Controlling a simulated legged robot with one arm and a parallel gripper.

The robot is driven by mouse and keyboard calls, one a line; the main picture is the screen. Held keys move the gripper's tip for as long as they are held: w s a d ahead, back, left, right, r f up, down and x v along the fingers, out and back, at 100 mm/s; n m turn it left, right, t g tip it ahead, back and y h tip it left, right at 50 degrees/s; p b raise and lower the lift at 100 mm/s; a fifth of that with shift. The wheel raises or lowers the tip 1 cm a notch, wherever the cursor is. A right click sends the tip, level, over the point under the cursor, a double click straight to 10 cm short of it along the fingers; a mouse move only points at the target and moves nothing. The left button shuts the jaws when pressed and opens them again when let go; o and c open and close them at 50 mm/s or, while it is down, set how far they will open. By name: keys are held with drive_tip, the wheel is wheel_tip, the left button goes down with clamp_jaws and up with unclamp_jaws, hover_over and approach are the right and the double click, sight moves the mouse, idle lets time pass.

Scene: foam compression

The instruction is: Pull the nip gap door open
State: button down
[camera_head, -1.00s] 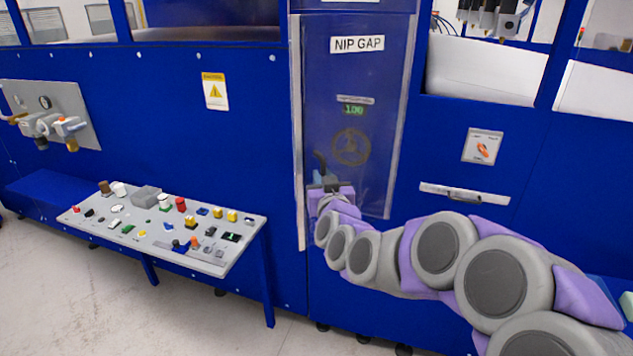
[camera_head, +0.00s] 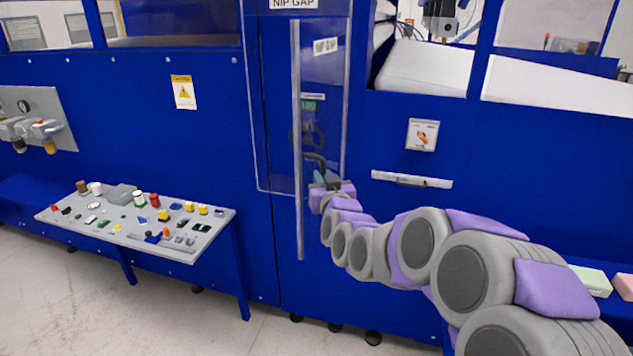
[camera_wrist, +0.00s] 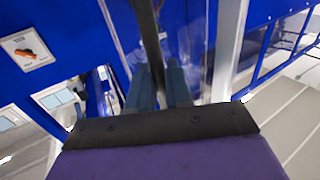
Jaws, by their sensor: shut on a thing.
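The nip gap door (camera_head: 297,130) is a clear panel with a pale metal edge strip on its left, in the head view. It stands swung outward at an angle, its free left edge off the blue machine front. Its right side meets the frame. A black handle (camera_head: 314,160) sits on its lower part, and it also shows as a dark bar in the wrist view (camera_wrist: 150,45). My gripper (camera_head: 322,180) is shut on this handle. In the wrist view, its two blue-grey fingers (camera_wrist: 158,88) are on either side of the bar. The exact contact is partly hidden.
The floor (camera_head: 90,290) in front is clear.

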drive_tip(key=shift+s+d+r, duration=0.1)
drive_tip(key=shift+d+r, duration=0.1)
drive_tip(key=shift+d, duration=0.25)
drive_tip(key=shift+d+r, duration=0.2)
drive_tip(key=shift+d, duration=0.25)
drive_tip(key=c, duration=1.5)
unclamp_jaws()
drive_tip(key=shift+a, duration=0.1)
drive_tip(key=shift+o, duration=1.4)
drive_tip(key=shift+w+f, duration=0.25)
drive_tip(key=shift+w, duration=0.05)
drive_tip(key=shift+s, duration=0.1)
drive_tip(key=shift+f, duration=0.1)
